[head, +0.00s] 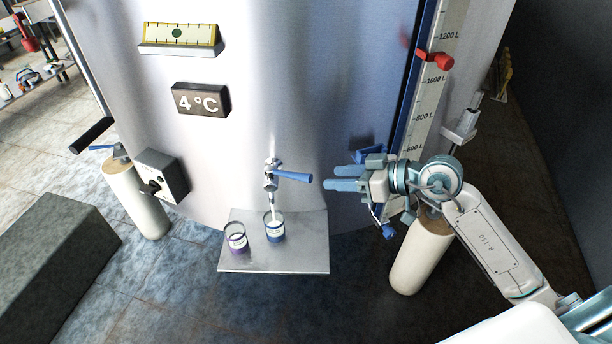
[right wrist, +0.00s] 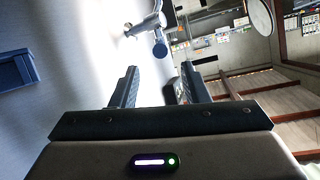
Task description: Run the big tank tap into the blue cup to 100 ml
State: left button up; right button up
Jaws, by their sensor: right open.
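The tank tap (head: 271,178) sticks out of the steel tank wall, with its blue lever (head: 293,177) pointing right. The blue cup (head: 274,234) stands upright on the steel shelf (head: 300,258) under the spout. A narrow pale line runs from the spout to the cup; I cannot tell whether it is liquid. The cup's fill level is too small to read. My right gripper (head: 334,178) is open and empty, just right of the lever's end and apart from it. The right wrist view shows the tap (right wrist: 150,25) beyond the open fingers (right wrist: 160,85). My left gripper is not in view.
A purple cup (head: 236,238) stands left of the blue cup on the shelf. A grey control box (head: 162,176) is on the tank to the left. A level scale (head: 428,95) with a red marker (head: 435,59) stands on the right. White tank legs (head: 420,256) flank the shelf.

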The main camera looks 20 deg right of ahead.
aim_at(306, 174)
jog(key=shift+p+x, duration=0.75)
jog(key=shift+x, duration=3.6)
grip_shut()
